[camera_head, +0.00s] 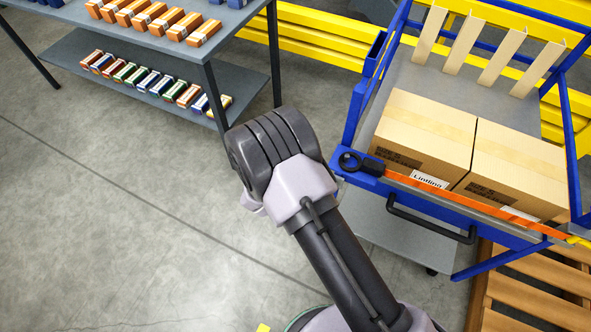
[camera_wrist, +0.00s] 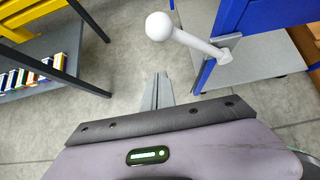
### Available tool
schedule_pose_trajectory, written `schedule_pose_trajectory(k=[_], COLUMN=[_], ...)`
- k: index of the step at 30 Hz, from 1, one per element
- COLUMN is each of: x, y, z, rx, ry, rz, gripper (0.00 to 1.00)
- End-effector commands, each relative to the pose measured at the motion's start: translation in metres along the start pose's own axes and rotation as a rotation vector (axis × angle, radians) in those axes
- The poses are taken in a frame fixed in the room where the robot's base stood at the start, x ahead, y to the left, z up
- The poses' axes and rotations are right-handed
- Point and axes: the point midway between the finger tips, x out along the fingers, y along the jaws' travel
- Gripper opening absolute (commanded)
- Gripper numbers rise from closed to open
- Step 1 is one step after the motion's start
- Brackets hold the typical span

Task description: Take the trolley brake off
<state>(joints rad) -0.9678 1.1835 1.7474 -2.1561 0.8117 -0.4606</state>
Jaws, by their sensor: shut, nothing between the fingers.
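The blue trolley (camera_head: 350,120) stands at the right in the head view, with two cartons on its deck. In the wrist view, a pale lever with a round ball knob (camera_wrist: 159,26) sticks out from a pivot on the trolley's blue post (camera_wrist: 229,18); it looks like the brake lever. The lever slants from the pivot at right to the knob at left. My gripper (camera_wrist: 158,78) is shut and empty, with its fingertips below the knob in the picture and apart from it. In the head view my arm's wrist hides the gripper, and the lever does not show.
A grey shelf table (camera_head: 150,55) with small coloured boxes stands at upper left. An orange strap (camera_head: 450,197) and a black handle (camera_head: 430,222) cross the trolley's front. A wooden pallet (camera_head: 530,290) lies at lower right, and yellow rails run behind. The floor at left is clear.

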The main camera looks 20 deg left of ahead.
Motion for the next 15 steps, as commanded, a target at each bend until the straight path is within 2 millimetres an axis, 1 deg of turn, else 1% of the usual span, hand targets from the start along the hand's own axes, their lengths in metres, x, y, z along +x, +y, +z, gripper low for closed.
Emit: schedule_pose_trajectory(k=[1, 3, 6, 10, 15], x=[-0.021, -0.038, -0.059, -0.078, -0.088], y=[-0.002, -0.008, -0.015, -0.022, -0.026], z=[0.009, 0.008, 0.006, 0.003, 0.001], rx=[-0.002, -0.001, -0.003, -0.003, -0.002], ry=[-0.002, -0.002, -0.001, 0.000, -0.001], rz=[0.004, 0.004, 0.004, 0.004, 0.003], gripper=[0.00, 0.00, 0.00, 0.00, 0.00])
